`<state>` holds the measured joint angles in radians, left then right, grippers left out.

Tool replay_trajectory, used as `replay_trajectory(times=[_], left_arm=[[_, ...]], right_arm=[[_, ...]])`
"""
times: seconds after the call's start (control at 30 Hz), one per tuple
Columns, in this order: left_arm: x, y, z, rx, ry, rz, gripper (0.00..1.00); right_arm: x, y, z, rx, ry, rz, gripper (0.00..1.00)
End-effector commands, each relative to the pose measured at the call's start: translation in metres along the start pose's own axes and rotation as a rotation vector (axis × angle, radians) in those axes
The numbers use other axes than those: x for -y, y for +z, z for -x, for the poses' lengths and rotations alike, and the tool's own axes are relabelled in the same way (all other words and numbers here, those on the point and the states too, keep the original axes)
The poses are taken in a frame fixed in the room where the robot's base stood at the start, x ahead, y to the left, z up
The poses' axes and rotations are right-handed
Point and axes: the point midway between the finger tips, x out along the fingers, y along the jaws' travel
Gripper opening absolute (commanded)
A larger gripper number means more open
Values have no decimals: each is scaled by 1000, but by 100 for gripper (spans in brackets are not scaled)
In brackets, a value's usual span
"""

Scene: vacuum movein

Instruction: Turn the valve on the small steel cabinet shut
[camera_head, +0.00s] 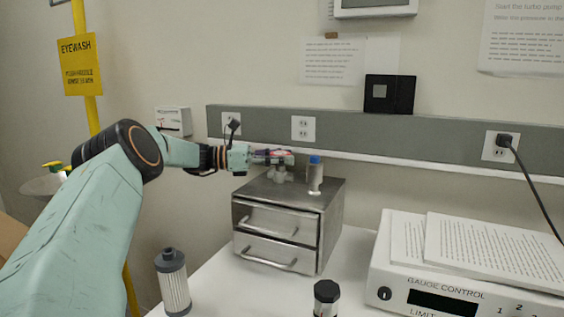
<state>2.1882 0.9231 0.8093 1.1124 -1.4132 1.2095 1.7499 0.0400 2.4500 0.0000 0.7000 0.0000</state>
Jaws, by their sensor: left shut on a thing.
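The small steel cabinet (329,219) stands on the white bench, with two drawers with bar handles on its front. On its top sits a small pale valve body (278,174), with a reddish part just above it at my gripper's fingers. My left arm comes in from the left, and my left gripper (280,157) is shut on the valve's handle over the cabinet top. The fingers hide most of the handle, so its angle is hard to read. My right gripper is not in view.
A small blue-capped bottle (315,177) stands on the cabinet top, just right of the valve. A gauge control box (470,290) with papers is at the right. A grey filter cylinder (173,284) and a black-capped jar (326,299) stand in front.

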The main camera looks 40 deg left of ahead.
Motion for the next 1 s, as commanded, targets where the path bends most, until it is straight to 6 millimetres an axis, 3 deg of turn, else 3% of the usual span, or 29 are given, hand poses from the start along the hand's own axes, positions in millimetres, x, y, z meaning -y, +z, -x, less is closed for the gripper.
replay_trajectory(times=[1.0], left_arm=[[-1, 5, 1, 9, -120, -4, 17]], right_arm=[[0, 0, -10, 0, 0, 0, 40]])
